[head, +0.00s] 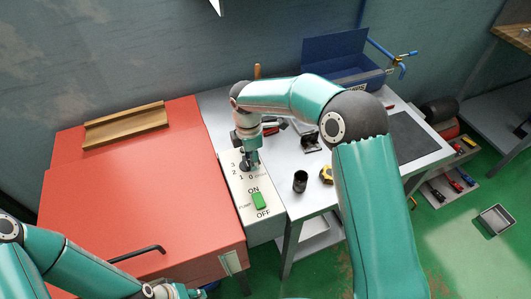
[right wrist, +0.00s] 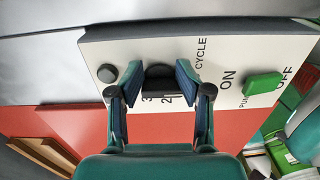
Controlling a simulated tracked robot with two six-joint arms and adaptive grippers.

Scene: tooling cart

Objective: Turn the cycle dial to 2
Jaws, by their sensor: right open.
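The cycle dial (right wrist: 159,77) is a dark knob on a white control panel (right wrist: 215,45) marked CYCLE, with the digits 3 and 2 partly visible beside it. In the right wrist view my right gripper (right wrist: 159,84) is open, with one finger on each side of the dial. I cannot tell whether the fingers touch it or which number it points to. In the head view the right gripper (head: 250,163) is over the panel (head: 240,192) and mostly hides the dial.
A green pump switch (head: 260,200) sits on the panel between ON and OFF. A dark round button (right wrist: 106,73) is beside the dial. A red cart top (head: 140,200) is left; the grey bench right holds a black cup (head: 300,181) and yellow tape measure (head: 326,174).

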